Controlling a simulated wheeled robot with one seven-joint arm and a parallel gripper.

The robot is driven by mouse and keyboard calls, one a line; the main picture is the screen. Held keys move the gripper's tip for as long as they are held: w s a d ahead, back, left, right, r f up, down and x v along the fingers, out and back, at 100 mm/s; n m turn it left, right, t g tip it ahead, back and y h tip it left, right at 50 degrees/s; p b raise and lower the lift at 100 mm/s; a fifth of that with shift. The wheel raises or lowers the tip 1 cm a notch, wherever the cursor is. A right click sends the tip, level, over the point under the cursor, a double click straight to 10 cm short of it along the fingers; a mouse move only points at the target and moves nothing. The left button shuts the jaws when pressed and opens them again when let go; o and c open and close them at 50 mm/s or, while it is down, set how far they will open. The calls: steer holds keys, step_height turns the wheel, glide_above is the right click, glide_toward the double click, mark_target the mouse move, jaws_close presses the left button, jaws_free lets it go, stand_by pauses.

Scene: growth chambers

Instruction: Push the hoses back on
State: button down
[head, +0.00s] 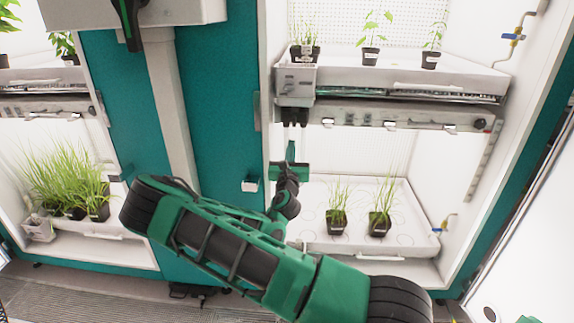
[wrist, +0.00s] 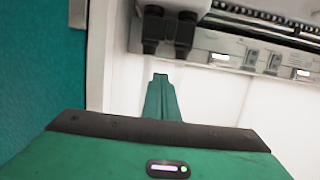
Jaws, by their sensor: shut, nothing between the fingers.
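No loose hose shows clearly in either view. Two black fittings hang side by side below a grey-white box (head: 296,80) at the upper shelf's left front corner. The fittings show in the head view (head: 295,116) and close up in the wrist view (wrist: 168,30). My gripper (head: 291,150) points up just below them, in front of the lower chamber's left side. In the wrist view, its green fingers (wrist: 161,95) are together and empty, with a gap between their tips and the fittings. Whether a hose end sits inside the fittings cannot be told.
The upper tray (head: 410,84) holds several potted plants. The lower tray (head: 400,243) holds two grass pots (head: 380,222), with thin dark curved lines on its floor. A teal panel (head: 225,100) stands left of the opening. A blue-handled valve (head: 513,37) is on the right wall.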

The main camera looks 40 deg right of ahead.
steer(key=v, duration=0.9)
steer(key=shift+r, duration=0.2)
